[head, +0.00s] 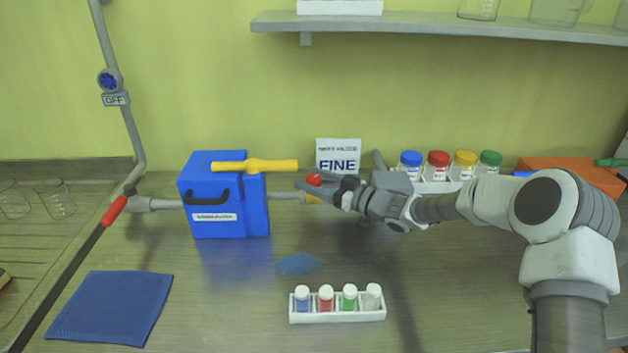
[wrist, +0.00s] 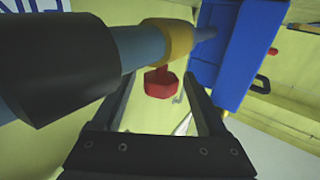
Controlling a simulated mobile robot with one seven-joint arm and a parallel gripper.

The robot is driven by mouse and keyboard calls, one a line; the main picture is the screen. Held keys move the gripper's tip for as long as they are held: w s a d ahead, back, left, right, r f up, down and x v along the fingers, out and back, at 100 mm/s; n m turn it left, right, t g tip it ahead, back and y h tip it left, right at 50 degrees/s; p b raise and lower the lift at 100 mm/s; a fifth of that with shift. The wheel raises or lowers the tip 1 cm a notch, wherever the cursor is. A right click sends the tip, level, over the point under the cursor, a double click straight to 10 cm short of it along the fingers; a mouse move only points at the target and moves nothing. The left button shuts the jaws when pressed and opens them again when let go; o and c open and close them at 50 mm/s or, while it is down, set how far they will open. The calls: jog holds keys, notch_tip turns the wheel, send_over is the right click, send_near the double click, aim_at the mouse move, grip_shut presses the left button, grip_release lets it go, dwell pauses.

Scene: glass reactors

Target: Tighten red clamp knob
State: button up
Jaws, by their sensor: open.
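The red clamp knob (head: 314,179) shows at the tip of my gripper (head: 322,188) in the head view. In the wrist view the red knob (wrist: 160,84) hangs on a short red stem from a yellow collar (wrist: 181,42) around a blue-grey pipe (wrist: 140,47). My gripper (wrist: 160,95) is open there, with one finger on each side of the knob in the picture and gaps beside it. I cannot tell whether the knob lies fully between the fingertips in depth. The yellow collar (head: 312,198) is partly hidden in the head view.
A blue box (head: 212,222) with a yellow handle (head: 254,166) stands left of my gripper. A "FINE" sign (head: 338,157) and several lidded jars (head: 438,160) stand behind. A white vial rack (head: 337,316) is in front. A dark cylinder (wrist: 65,65) fills the wrist view's upper left.

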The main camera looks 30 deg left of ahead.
jog(key=shift+c, duration=0.2)
grip_shut()
jog(key=shift+f+m+t+b, duration=0.15)
jog(key=shift+m+t+b, duration=0.35)
jog(key=shift+t+b, duration=0.4)
jog(key=shift+s+f+m+t+h+b, duration=0.15)
jog(key=shift+m+t+h+b, duration=0.3)
jog(key=shift+b, duration=0.6)
jog(key=m+t+b, duration=0.2)
jog(key=t+b, duration=0.1)
jog(key=b, duration=0.1)
jog(key=shift+f+h, duration=0.1)
jog(key=shift+h, duration=0.25)
jog(key=m+t+h+b, duration=0.2)
jog(key=t+b, duration=0.1)
jog(key=b, duration=0.1)
jog(key=shift+a+b, duration=0.1)
jog(key=shift+b, duration=0.3)
jog(key=shift+r+m+t+h+b, duration=0.25)
jog(key=shift+m+t+h+b, duration=0.45)
jog(key=shift+b, duration=0.5)
jog(key=shift+r+m+t+h, duration=0.1)
jog(key=shift+m+t+h, duration=0.25)
jog(key=shift+t, duration=0.1)
